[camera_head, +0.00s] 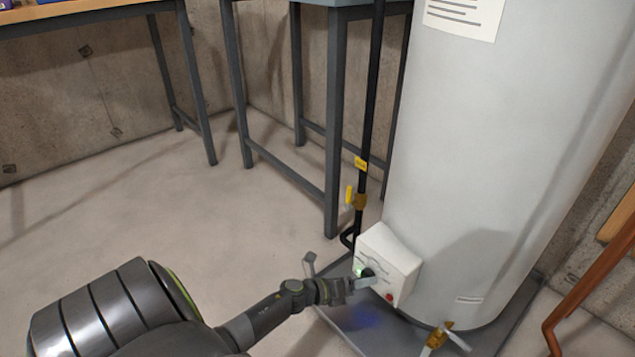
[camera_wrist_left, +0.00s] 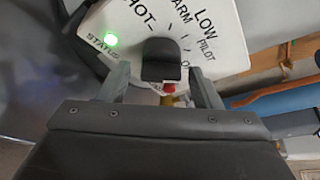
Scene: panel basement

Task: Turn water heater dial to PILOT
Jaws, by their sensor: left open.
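The water heater (camera_head: 490,150) is a tall grey-white tank with a white control box (camera_head: 398,258) low on its front. The black dial (camera_head: 367,273) is partly hidden by my left gripper (camera_head: 362,284) in the head view. In the left wrist view the dial (camera_wrist_left: 166,60) sits between my two open fingers, with a gap on each side. The panel (camera_wrist_left: 215,22) reads HOT, part of WARM, LOW, PILOT (camera_wrist_left: 207,51) and a partly hidden label starting with O. I cannot tell which mark the dial points to. My right gripper is not in view.
A green status light (camera_wrist_left: 110,40) glows beside the dial, and a red button (camera_head: 389,296) sits below it. A black gas pipe (camera_head: 370,110) with a yellow valve handle (camera_head: 350,196) stands left of the tank. A drain valve (camera_head: 437,338) is low in front. Open floor lies left.

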